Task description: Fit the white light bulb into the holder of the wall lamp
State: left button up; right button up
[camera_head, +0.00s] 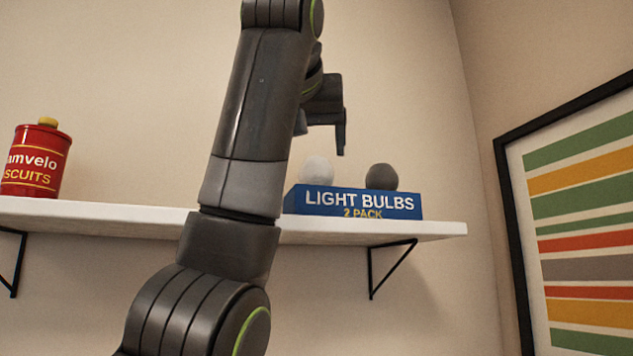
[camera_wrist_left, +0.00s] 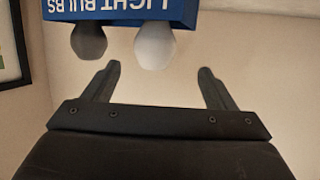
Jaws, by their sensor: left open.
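A white light bulb (camera_head: 316,168) stands in the left part of a blue "LIGHT BULBS 2 PACK" box (camera_head: 300,203) on the shelf. A dark grey bulb (camera_head: 381,177) stands to its right in the same box. My left gripper (camera_head: 321,140) is above the box, fingers pointing down, open and empty. In the left wrist view, which shows the box upside down, the white bulb (camera_wrist_left: 155,46) lies ahead of the gap between the open fingers (camera_wrist_left: 158,72), and the grey bulb (camera_wrist_left: 88,42) is to its left. My arm hides part of the shelf. The wall lamp and right gripper are not in view.
The white wall shelf (camera_head: 440,230) rests on black brackets (camera_head: 385,262). A red biscuit tin (camera_head: 37,160) stands at its left end. A framed striped picture (camera_head: 590,200) hangs on the right wall. The space above the box is otherwise free.

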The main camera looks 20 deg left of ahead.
aim_at(313, 161)
pick_arm(q)
jog(key=shift+w+r+p, duration=0.1)
jog(key=shift+w+p, duration=0.35)
jog(key=shift+w, duration=0.05)
jog(key=shift+w+a+p, duration=0.1)
jog(key=shift+w+p, duration=0.15)
jog(key=shift+p, duration=0.05)
jog(key=shift+w+f, duration=0.2)
jog(key=shift+f, duration=0.05)
jog(key=shift+w+a+f+p, duration=0.1)
jog(key=shift+w+f+p, duration=0.1)
jog(key=shift+w+p, duration=0.1)
jog(key=shift+p+x, duration=0.85)
jog(key=shift+p, duration=0.4)
jog(key=x, duration=0.1)
jog(key=p+x, duration=0.1)
jog(key=x, duration=0.1)
jog(key=shift+d, duration=0.35)
jog(key=shift+w+a+f, duration=0.1)
jog(key=shift+w+f, duration=0.1)
jog(key=shift+w, duration=0.05)
jog(key=shift+s, duration=0.1)
jog(key=shift+c, duration=0.5)
jog(key=c, duration=0.7)
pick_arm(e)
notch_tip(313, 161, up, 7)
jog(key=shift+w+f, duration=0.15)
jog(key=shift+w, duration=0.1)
